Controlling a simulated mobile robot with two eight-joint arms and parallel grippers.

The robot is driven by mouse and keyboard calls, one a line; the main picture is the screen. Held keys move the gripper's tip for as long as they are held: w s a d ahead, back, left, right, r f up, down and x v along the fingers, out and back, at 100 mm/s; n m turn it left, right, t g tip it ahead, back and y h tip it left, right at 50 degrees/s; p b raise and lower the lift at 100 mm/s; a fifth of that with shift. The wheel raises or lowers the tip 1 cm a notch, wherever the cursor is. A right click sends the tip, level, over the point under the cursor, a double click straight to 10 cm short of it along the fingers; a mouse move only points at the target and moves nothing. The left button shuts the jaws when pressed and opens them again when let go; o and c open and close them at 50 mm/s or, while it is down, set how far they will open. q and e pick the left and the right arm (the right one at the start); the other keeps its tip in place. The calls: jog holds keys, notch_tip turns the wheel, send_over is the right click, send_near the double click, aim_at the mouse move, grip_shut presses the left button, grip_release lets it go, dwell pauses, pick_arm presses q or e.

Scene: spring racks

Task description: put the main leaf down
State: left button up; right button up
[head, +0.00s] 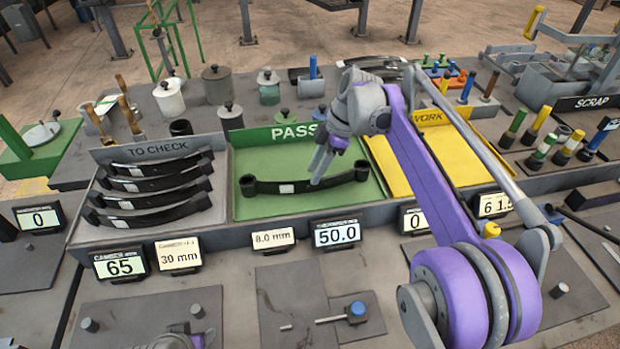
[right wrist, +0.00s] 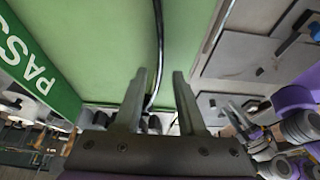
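The main leaf (head: 290,187), a dark curved strip with a rolled eye at each end and a small pale label, lies in the green PASS tray (head: 245,162). My right gripper (head: 318,172) is over the leaf, right of its middle. In the right wrist view, the two fingers of my right gripper (right wrist: 160,88) stand apart. The leaf (right wrist: 159,40) shows there as a thin dark edge running between them, with gaps on both sides. Part of my left arm shows at the bottom of the head view; its fingers are not in view.
The TO CHECK rack (head: 215,200) on the left holds several dark leaves. The yellow WORK tray (head: 395,178) is right of the green tray, partly behind my right arm. Pots and a black cup (head: 181,127) stand behind. Number displays (head: 337,233) line the front edge.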

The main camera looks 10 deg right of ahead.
pick_arm(q)
jog(key=shift+w+r+p, duration=0.2)
jog(key=shift+r+p, duration=0.2)
jog(key=shift+r, duration=0.15)
pick_arm(e)
jog(key=v, duration=0.7)
jog(key=shift+r, duration=0.2)
